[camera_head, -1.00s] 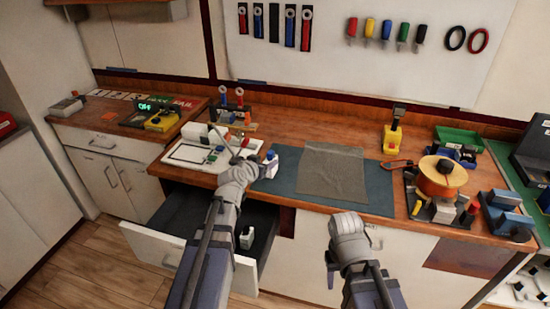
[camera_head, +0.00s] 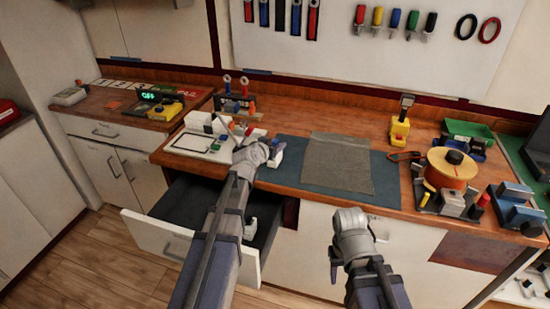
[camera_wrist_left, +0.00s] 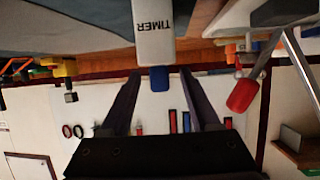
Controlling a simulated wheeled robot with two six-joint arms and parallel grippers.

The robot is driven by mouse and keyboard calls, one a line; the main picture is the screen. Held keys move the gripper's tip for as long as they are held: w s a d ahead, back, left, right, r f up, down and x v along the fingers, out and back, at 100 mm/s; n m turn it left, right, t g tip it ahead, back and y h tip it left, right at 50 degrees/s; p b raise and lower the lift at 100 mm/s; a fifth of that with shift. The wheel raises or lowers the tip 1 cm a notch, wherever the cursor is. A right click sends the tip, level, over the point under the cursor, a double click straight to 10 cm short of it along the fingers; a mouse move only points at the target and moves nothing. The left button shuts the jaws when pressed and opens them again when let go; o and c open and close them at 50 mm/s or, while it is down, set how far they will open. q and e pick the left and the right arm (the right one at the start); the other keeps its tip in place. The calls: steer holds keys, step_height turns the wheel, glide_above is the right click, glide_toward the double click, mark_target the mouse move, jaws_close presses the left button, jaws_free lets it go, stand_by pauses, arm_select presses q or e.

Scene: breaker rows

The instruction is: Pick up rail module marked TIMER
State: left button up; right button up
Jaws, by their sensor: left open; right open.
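The white rail module marked TIMER (camera_wrist_left: 154,28) has a blue end and shows in the left wrist view, its lettering upside down. Its blue end is between the fingertips of my open left gripper (camera_wrist_left: 160,74), with visible gaps on both sides. In the head view my left gripper (camera_head: 262,153) is at the worktop's front left, and its wrist hides most of the module there. My right arm hangs in front of the worktop; only a small part of its gripper (camera_head: 334,270) shows, away from any module.
A white panel (camera_head: 190,147) with small parts lies left of my left gripper. A blue-grey mat (camera_head: 295,175) bears a grey sheet (camera_head: 338,165). An open drawer (camera_head: 165,238) is below. An orange spool (camera_head: 450,172) and other parts crowd the right side.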

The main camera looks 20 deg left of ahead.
arm_select(q)
steer(key=shift+w+d+f, duration=0.1)
steer(key=shift+w+f, duration=0.15)
steer(key=shift+w, duration=0.4)
steer(key=shift+s, duration=0.1)
steer(key=shift+c, duration=0.3)
jaws_close()
